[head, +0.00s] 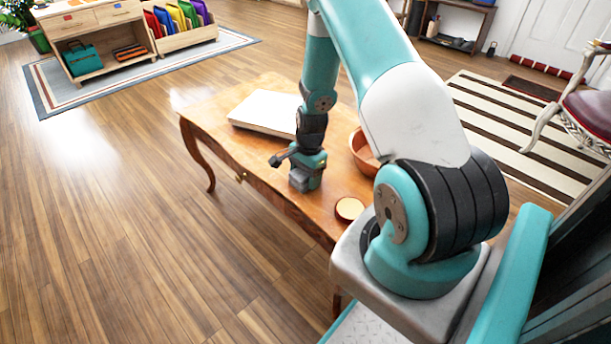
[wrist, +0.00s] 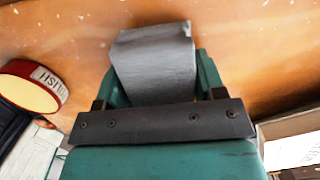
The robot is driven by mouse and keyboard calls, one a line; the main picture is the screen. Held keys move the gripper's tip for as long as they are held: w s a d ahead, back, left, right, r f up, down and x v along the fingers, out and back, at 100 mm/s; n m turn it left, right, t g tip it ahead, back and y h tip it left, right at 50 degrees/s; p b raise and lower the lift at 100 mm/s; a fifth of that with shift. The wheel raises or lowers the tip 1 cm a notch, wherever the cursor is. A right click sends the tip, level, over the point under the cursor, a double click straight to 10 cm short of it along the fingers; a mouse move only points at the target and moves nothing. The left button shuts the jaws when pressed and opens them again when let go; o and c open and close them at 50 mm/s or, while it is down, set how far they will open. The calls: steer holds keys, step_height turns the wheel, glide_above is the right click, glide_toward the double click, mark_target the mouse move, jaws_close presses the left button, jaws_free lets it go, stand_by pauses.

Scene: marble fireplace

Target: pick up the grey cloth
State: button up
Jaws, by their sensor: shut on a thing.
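The grey cloth (wrist: 153,62) shows in the wrist view as a folded grey block between the two teal fingers of my gripper (wrist: 157,80). My gripper is shut on it. In the head view my gripper (head: 306,174) points down at the wooden table (head: 225,108), near its front edge. A grey bit of the cloth (head: 297,181) shows at the fingers there. The wrist view shows the orange-brown tabletop beyond the cloth. I cannot tell whether the cloth still touches the table.
A white flat book or box (head: 266,112) lies behind my gripper. An orange-brown bowl (head: 362,154) stands to the right. A small round tin (head: 349,208) sits nearer me; its red side shows in the wrist view (wrist: 35,87). Open wooden floor (head: 110,220) lies left.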

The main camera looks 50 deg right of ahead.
step_height(320, 180, up, 20)
steer(key=p, duration=0.5)
steer(key=o, duration=0.3)
steer(key=shift+c, duration=1.2)
steer(key=shift+a, duration=0.1)
